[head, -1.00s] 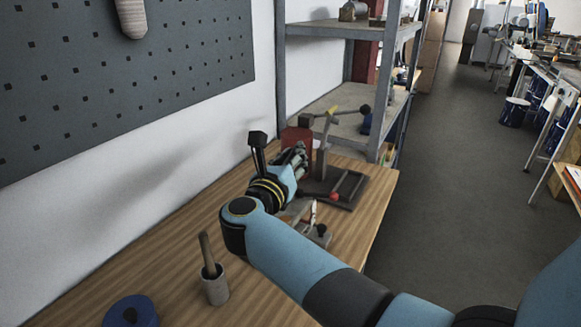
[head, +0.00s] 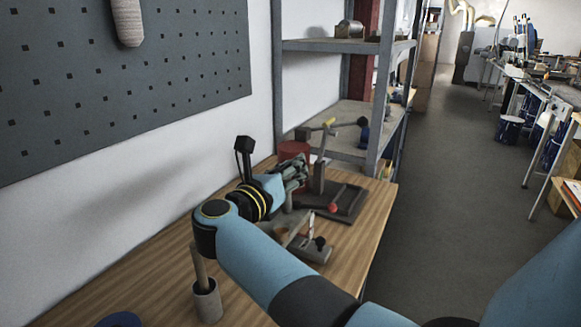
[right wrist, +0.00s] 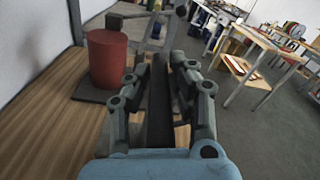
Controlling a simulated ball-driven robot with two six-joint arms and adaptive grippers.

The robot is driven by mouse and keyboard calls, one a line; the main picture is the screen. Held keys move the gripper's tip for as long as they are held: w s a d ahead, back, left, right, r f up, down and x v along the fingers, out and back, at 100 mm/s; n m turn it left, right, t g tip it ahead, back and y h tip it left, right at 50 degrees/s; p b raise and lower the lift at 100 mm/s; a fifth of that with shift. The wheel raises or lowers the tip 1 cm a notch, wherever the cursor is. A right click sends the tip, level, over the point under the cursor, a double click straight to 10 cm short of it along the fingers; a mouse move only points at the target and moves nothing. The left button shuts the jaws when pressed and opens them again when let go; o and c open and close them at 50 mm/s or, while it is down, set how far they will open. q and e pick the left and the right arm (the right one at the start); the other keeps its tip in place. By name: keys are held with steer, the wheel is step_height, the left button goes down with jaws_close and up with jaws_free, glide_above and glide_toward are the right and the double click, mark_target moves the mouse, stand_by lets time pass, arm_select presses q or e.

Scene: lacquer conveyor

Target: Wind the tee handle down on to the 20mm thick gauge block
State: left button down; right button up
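A small press-like fixture has a grey post (head: 319,178) on a dark framed base (head: 350,205). A yellow-tipped bar with a dark ball end (head: 362,122) crosses its top, and a red ball (head: 333,208) sits low beside it. I cannot tell which part is the tee handle. My right gripper (head: 297,170) is just left of the post, partly seen. In the right wrist view its fingers (right wrist: 160,70) are apart, with a dark bar between them; contact is not clear. No gauge block can be made out for certain. My left gripper is out of view.
A red cylinder (head: 293,151) stands close behind my right gripper. A grey device with a black knob (head: 319,242) lies nearer on the wooden bench (head: 262,300). A cup holding a rod (head: 207,302) stands front left. A grey shelf (head: 345,46) rises behind the bench.

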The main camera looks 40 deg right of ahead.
steer(key=o, duration=0.3)
steer(key=shift+r, duration=0.1)
steer(key=shift+r, duration=0.15)
step_height(320, 180, up, 10)
steer(key=shift+f, duration=0.15)
